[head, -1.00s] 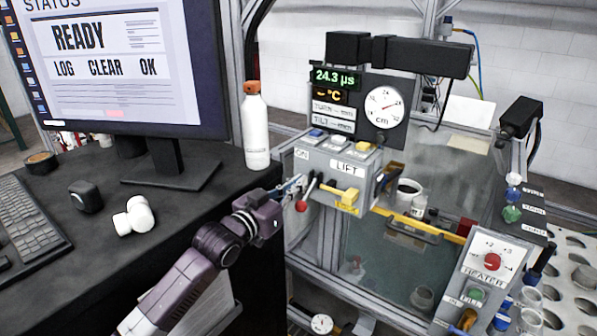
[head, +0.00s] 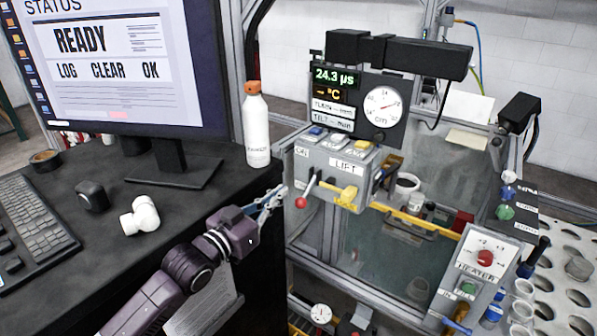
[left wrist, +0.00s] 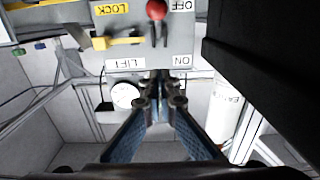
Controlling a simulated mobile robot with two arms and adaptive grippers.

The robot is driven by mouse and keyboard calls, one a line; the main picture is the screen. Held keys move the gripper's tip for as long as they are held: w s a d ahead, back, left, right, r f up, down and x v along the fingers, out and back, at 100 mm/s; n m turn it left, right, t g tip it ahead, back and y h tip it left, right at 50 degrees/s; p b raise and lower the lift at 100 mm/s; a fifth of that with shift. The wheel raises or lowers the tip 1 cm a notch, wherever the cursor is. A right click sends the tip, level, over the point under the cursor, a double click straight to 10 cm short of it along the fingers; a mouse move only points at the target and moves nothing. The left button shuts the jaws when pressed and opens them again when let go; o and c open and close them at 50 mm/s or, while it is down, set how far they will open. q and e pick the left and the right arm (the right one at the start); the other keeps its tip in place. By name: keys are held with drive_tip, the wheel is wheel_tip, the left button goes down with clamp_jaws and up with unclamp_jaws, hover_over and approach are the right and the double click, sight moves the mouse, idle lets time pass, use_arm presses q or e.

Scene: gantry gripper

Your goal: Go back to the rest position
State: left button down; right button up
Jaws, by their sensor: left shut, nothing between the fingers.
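My left gripper (head: 272,200) is in front of the lift panel, just left of the red-knobbed lever (head: 300,202). Its fingers are together with nothing between them. In the left wrist view my left gripper (left wrist: 160,85) points at the panel, and the red knob (left wrist: 156,10) shows beyond the fingertips, apart from them. The lift panel (head: 318,163) has the lever, a yellow lock handle (head: 347,196) and an ON label by the lever. My right gripper is in neither view.
The black desk (head: 95,245) lies to the left, with a monitor (head: 120,60), keyboard (head: 35,225) and white bottle (head: 256,130) near its edge. The heater box (head: 485,262) and a perforated rack (head: 570,240) stand at the right. Open space separates desk and rig.

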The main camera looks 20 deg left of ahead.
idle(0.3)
use_arm(q)
drive_tip(key=s+d+f+g+y, duration=0.1)
drive_tip(key=s+d+f+g, duration=0.15)
drive_tip(key=s+f, duration=0.55)
drive_tip(key=s+d+f+g+y, duration=0.15)
drive_tip(key=s+f+g, duration=0.3)
drive_tip(key=f, duration=0.55)
drive_tip(key=s+a+f+n+g+y, duration=0.1)
drive_tip(key=s+f+g+y, duration=0.2)
drive_tip(key=s, duration=0.9)
drive_tip(key=s+a+f+n+g+y, duration=0.15)
drive_tip(key=s+f+g, duration=0.3)
drive_tip(key=s, duration=0.75)
drive_tip(key=s+f+h, duration=0.1)
drive_tip(key=s+f, duration=0.2)
drive_tip(key=f, duration=2.8)
drive_tip(key=s+a+f+g, duration=0.1)
drive_tip(key=s+f, duration=0.6)
drive_tip(key=s, duration=0.1)
drive_tip(key=s+a+f+b, duration=0.1)
drive_tip(key=s+a+f, duration=0.1)
drive_tip(key=s+f, duration=0.5)
drive_tip(key=shift+s+a+m+g, duration=0.25)
drive_tip(key=shift+s+m+g, duration=0.15)
drive_tip(key=shift+s, duration=0.3)
